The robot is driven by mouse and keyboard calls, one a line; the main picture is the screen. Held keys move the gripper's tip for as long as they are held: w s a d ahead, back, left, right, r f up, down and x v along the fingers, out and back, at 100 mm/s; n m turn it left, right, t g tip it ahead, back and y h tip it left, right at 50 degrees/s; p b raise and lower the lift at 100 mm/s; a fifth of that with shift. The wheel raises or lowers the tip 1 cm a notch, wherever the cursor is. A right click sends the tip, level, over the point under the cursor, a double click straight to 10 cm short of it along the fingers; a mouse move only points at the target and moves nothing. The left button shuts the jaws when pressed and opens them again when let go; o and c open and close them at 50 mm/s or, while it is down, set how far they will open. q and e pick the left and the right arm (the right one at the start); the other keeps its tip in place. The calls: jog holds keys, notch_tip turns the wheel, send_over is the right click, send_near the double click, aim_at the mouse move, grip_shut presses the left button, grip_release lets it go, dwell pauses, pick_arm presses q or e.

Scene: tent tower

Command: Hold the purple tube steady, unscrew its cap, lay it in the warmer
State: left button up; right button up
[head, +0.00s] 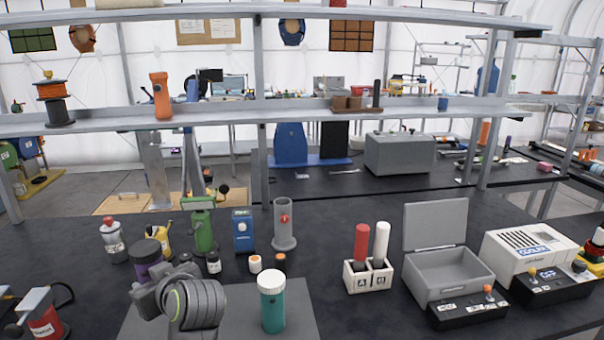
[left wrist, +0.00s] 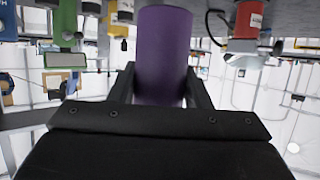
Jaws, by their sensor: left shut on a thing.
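The purple tube (head: 150,270) stands upright at the left of the bench with its wide dark cap (head: 146,248) on top. My left gripper (head: 160,278) is shut around the tube's body, below the cap; my own wrist hides the lower part. In the left wrist view the purple tube (left wrist: 163,55) sits between the two black fingers of the left gripper (left wrist: 162,88). I cannot tell whether its base touches the bench. An open grey box (head: 450,268) with a raised lid, perhaps the warmer, stands at the right and looks empty. My right gripper is not in view.
A teal tube with a white cap (head: 272,305) stands on a grey mat (head: 298,322). A white rack (head: 368,277) holds a red and a white tube. A white cooler unit (head: 525,252) and control boxes stand at right. Small bottles crowd behind the purple tube.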

pick_arm(q)
jog(key=s+d+r+m+t+h, duration=0.1)
jog(key=d+r+m+t+h, duration=0.1)
jog(key=d+m+h, duration=0.3)
jog(key=s+d+r+m+t+h, duration=0.1)
jog(key=d+r+m+t+h, duration=0.2)
jog(key=d+m+h, duration=0.2)
jog(key=shift+d+m+t+h, duration=0.3)
jog(key=shift+d+m+h, duration=0.15)
jog(key=shift+d, duration=0.6)
